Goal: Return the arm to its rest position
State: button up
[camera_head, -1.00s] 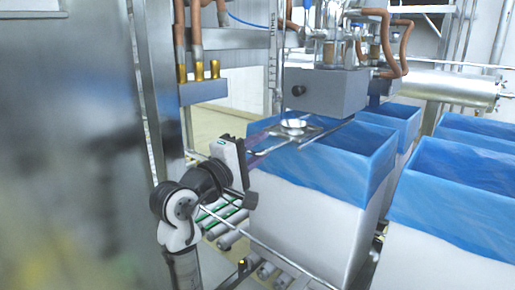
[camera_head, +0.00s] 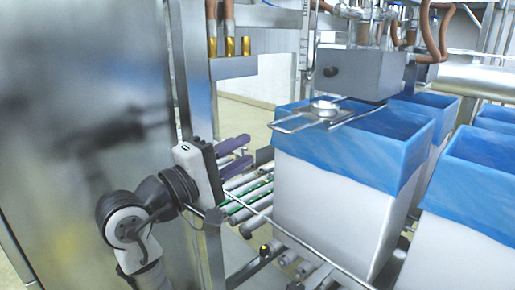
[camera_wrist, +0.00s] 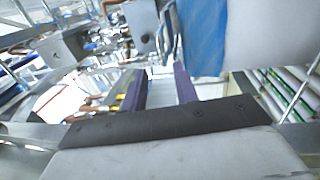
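My gripper (camera_head: 246,152) is in the head view at centre left, at the end of my grey and white arm. Its two purple fingers point right toward the nearest blue-lined white box (camera_head: 325,210) and are apart from it. In the wrist view my gripper (camera_wrist: 160,82) shows both purple fingers spread with a gap between them and nothing held. The box's blue liner (camera_head: 340,150) is folded over its rim. A metal frame (camera_head: 290,124) with a round silver part lies across the box's top.
A tall steel panel (camera_head: 90,120) stands close to my arm on the left. A roller conveyor (camera_head: 245,190) with a thin metal rail runs below the gripper. More blue-lined boxes (camera_head: 475,190) stand at right. A grey machine head (camera_head: 360,72) hangs above the nearest box.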

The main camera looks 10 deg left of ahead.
jog(key=shift+s+a, duration=0.25)
jog(key=shift+s, duration=0.15)
